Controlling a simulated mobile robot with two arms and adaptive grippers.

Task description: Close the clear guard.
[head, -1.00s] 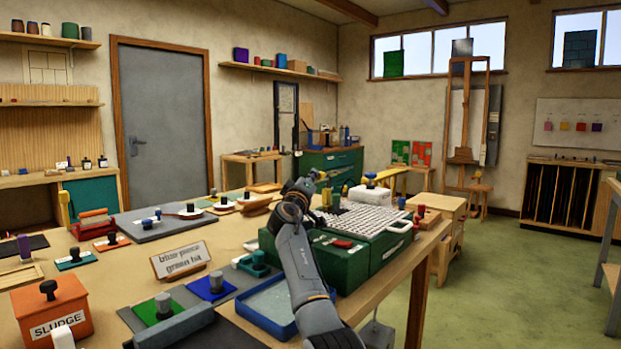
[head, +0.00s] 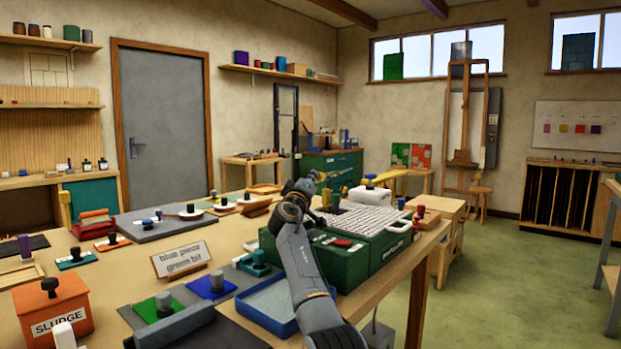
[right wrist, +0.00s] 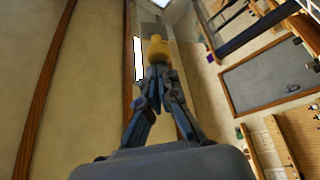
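The green machine (head: 375,257) with a white gridded top (head: 358,219) stands on the right part of the bench. I cannot make out a clear guard as a separate sheet on it. My right gripper (head: 318,177) is at the machine's far left side, small and partly hidden by my forearm. In the right wrist view my gripper's fingers (right wrist: 157,82) come close together at a yellow knob (right wrist: 157,48), which sits at their tips and seems held. Whether the knob belongs to the guard cannot be told. My left gripper is not in view.
A blue-rimmed tray (head: 259,325) lies in front of the machine, beside my right forearm. A sign (head: 181,259), an orange SLUDGE box (head: 52,310) and several knobbed plates crowd the bench. Open floor (head: 500,290) lies to the right.

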